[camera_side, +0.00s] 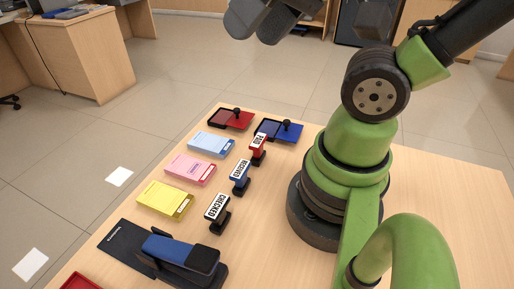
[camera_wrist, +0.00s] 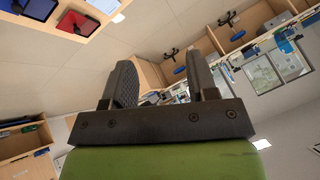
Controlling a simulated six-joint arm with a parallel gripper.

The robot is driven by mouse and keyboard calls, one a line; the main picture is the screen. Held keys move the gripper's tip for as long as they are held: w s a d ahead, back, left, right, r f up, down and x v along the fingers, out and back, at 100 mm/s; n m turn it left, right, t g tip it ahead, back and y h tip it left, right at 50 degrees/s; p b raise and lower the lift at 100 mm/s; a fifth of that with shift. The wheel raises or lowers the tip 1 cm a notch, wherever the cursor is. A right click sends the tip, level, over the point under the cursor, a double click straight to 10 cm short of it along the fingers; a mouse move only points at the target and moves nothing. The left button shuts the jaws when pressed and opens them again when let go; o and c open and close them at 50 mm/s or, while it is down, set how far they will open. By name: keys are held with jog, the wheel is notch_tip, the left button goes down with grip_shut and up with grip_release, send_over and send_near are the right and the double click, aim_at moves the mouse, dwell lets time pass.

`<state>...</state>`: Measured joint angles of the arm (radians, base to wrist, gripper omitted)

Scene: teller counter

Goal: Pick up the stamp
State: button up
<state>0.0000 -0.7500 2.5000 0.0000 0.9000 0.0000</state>
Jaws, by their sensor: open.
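Three stamps stand in a row on the wooden counter in the side view: a red one labelled PAID (camera_side: 258,149), a blue one labelled RECEIVED (camera_side: 240,177) and a black one labelled CHECKED (camera_side: 217,212). The label on the blue one is small. My gripper (camera_side: 265,20) is at the top of the side view, high above and away from the stamps, partly cut off by the frame edge. In the wrist view my gripper (camera_wrist: 168,85) has its two fingers apart with nothing between them. No stamp is clear in the wrist view.
A red ink pad (camera_side: 231,118) and a blue ink pad (camera_side: 279,130) lie behind the stamps. Blue (camera_side: 211,144), pink (camera_side: 190,169) and yellow (camera_side: 165,199) pads lie left of them. A blue-and-black stapler-like device (camera_side: 180,255) is at the front. My base stands close right.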

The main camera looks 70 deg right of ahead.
jog(key=o, duration=0.6)
jog(key=shift+c, duration=0.2)
jog(key=n+g+h, duration=0.2)
jog(key=n+g, duration=0.2)
jog(key=g, duration=0.3)
send_over(258, 140)
jog(key=f, duration=1.7)
jog(key=shift+w+a+f, duration=0.15)
jog(key=shift+w, duration=0.1)
jog(key=shift+s+f, duration=0.1)
jog(key=shift+f, duration=0.6)
jog(key=shift+s+d+f, duration=0.1)
jog(key=shift+f, duration=2.15)
jog(key=shift+s+d+f, duration=0.1)
jog(key=shift+f, duration=2.15)
